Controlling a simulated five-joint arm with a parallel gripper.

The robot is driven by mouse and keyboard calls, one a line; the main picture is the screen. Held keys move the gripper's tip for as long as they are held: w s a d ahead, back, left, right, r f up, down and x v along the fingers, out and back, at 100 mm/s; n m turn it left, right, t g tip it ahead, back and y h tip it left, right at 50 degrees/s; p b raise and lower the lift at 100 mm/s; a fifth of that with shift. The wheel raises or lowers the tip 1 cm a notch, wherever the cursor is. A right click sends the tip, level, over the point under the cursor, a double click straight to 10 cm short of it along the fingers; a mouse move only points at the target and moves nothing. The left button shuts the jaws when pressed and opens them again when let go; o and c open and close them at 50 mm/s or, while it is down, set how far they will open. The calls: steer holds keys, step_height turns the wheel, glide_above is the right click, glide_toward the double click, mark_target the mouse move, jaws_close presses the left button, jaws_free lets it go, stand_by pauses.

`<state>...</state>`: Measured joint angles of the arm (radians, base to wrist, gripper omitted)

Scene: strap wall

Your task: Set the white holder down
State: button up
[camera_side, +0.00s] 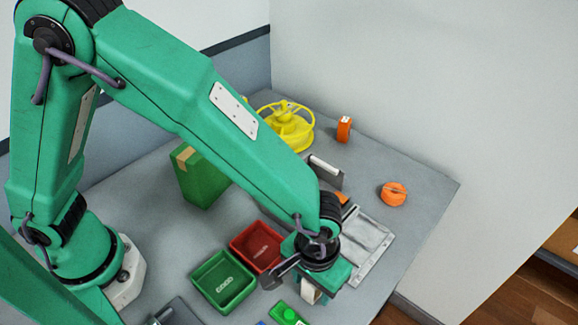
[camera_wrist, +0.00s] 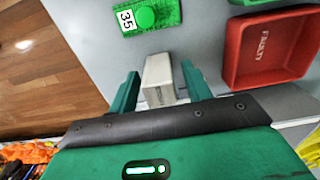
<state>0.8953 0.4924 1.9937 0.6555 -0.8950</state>
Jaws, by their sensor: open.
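The white holder (camera_wrist: 158,78) is a pale block between my gripper's two green fingers in the wrist view. My gripper (camera_wrist: 160,90) is open, with a finger on each side of the holder and narrow gaps showing. In the side view, my gripper (camera_side: 312,285) is low over the front right of the table, and a pale part of the holder (camera_side: 309,291) shows beneath it. The holder's underside is hidden, so its contact with the table cannot be told.
A red bin (camera_side: 257,246) marked FAULTY and a green bin (camera_side: 223,281) stand left of my gripper. A green tag numbered 35 (camera_wrist: 150,17) lies close by. The table edge is near.

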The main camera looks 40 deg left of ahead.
step_height(320, 180, up, 11)
steer(key=shift+f, duration=0.15)
stand_by(0.4)
stand_by(0.4)
steer(key=shift+w+a+r, duration=0.2)
steer(key=shift+a+r, duration=0.1)
steer(key=shift+a, duration=0.05)
steer(key=w+a+r+t+h, duration=0.1)
steer(key=a+r, duration=0.3)
steer(key=a, duration=0.5)
steer(key=w+a+r+t, duration=0.1)
steer(key=w+a+r, duration=0.1)
steer(key=a+r, duration=0.45)
steer(key=s+a+t, duration=0.1)
steer(key=s+a, duration=0.2)
steer(key=a, duration=0.5)
steer(key=s+a+t+y, duration=0.1)
steer(key=s+a, duration=0.3)
steer(key=a, duration=0.4)
steer(key=shift+a+r+t, duration=0.15)
steer(key=shift+r+t, duration=0.25)
steer(key=shift+t, duration=0.4)
